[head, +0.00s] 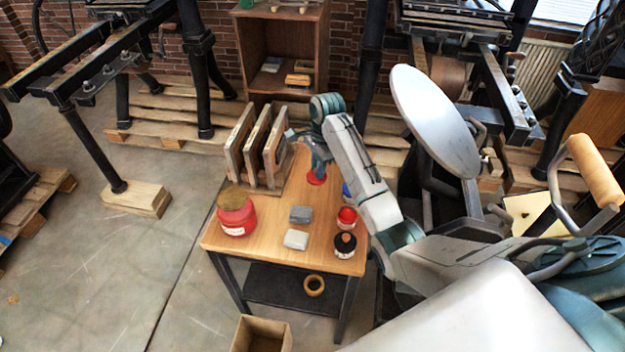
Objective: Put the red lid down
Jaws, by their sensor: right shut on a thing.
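The red lid (316,179) is a small flat disc at the back of the wooden table (268,256), right of the wooden frames. My right gripper (318,170) points down and is shut on the lid. The lid is at or very close to the table top; I cannot tell whether it touches. The arm hides part of the table behind the gripper. My left gripper is not in view.
A blue jar (346,191), a red jar (346,218) and a black jar (345,244) line the table's right side. Two grey blocks (300,214) lie mid-table. Upright wooden frames (238,142) stand at the back left.

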